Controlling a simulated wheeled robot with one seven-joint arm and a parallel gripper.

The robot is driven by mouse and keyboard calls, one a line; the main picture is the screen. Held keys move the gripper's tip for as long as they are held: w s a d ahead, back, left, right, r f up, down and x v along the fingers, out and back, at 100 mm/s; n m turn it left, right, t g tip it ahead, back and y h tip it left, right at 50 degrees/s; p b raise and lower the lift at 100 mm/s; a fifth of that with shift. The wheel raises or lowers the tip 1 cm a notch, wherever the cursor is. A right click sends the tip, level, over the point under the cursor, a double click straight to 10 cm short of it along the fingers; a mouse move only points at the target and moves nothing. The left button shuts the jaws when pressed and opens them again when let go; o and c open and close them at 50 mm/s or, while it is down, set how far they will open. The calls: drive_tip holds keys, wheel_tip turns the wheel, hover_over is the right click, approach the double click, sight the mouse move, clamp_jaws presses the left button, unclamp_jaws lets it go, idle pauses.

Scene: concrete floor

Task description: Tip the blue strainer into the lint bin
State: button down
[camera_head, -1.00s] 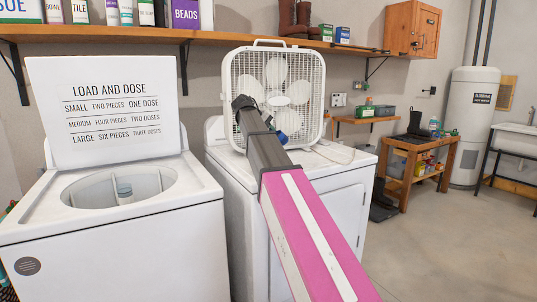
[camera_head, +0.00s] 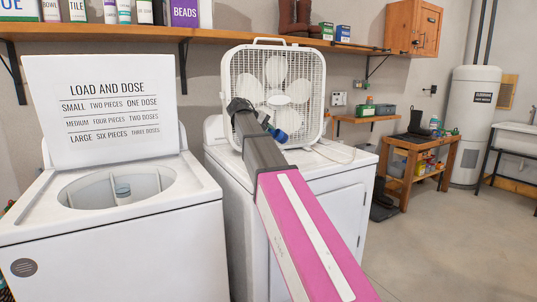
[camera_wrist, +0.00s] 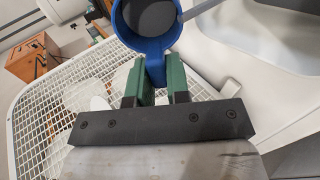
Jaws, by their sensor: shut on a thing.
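My gripper (camera_wrist: 154,76) is shut on the handle of the blue strainer (camera_wrist: 150,46) in the wrist view. The strainer has a round blue rim with a dark grey inside, and the top of the picture cuts it off. In the head view the strainer (camera_head: 278,135) is a small blue shape in front of the white fan, mostly hidden by my wrist and gripper (camera_head: 262,119). Whether anything lies in the strainer cannot be told. I cannot make out a lint bin in either view.
The box fan (camera_head: 303,75) stands on a white closed machine (camera_head: 335,190). Left of it is a washer (camera_head: 110,250) with its lid up. A shelf (camera_head: 120,33) with bottles runs above. A wooden cart (camera_head: 408,165) stands at the right, with open floor before it.

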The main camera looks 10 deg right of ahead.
drive_tip(key=shift+s+a+h, duration=0.1)
drive_tip(key=shift+a+h, duration=0.1)
drive_tip(key=shift+h, duration=0.7)
idle(0.5)
